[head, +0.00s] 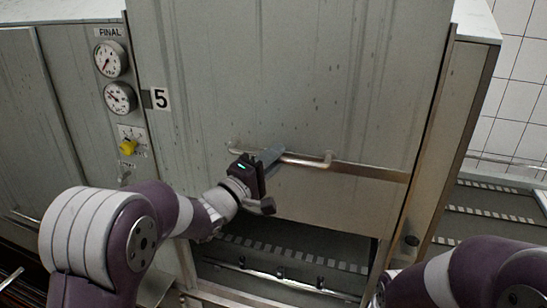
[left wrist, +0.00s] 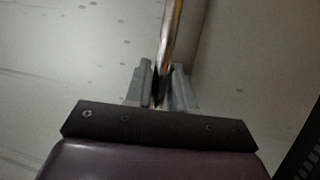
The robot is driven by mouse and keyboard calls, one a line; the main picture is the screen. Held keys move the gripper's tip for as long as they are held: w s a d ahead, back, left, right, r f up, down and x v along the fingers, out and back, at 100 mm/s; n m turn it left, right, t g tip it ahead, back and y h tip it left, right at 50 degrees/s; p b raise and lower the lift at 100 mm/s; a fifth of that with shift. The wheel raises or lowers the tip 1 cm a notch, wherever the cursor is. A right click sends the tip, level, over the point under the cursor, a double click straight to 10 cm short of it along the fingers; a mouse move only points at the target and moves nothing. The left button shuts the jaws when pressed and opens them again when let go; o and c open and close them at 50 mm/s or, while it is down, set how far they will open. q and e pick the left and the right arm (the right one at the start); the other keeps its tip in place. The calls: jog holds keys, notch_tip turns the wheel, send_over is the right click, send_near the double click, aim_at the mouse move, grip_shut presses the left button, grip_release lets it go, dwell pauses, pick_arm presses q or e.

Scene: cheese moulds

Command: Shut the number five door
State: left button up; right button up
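My left gripper (head: 274,156) is at the left half of this handle. In the left wrist view, the two grey fingers of the left gripper (left wrist: 161,85) sit close on either side of the metal bar (left wrist: 171,35). My right gripper is out of view; only part of that arm shows at lower right.
Left of the door is a panel with gauges (head: 111,59) and a yellow knob (head: 128,147). Inside the opening are slotted strips and a metal rail (head: 285,281). A frame post (head: 445,140) borders the door on the right, with white wall tiles (head: 520,65) beyond.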

pick_arm(q)
grip_shut()
notch_tip(320, 180, down, 50)
jog(key=b, duration=3.5)
jog(key=shift+s+d, duration=0.15)
jog(key=shift+f, duration=0.2)
jog(key=shift+o, duration=2.4)
grip_release()
jog(key=shift+d+r, duration=0.1)
jog(key=shift+d, duration=0.15)
jog(key=b+v, duration=0.1)
jog(key=v, duration=1.1)
jog(key=shift+s+a, duration=0.15)
jog(key=shift+a, duration=0.1)
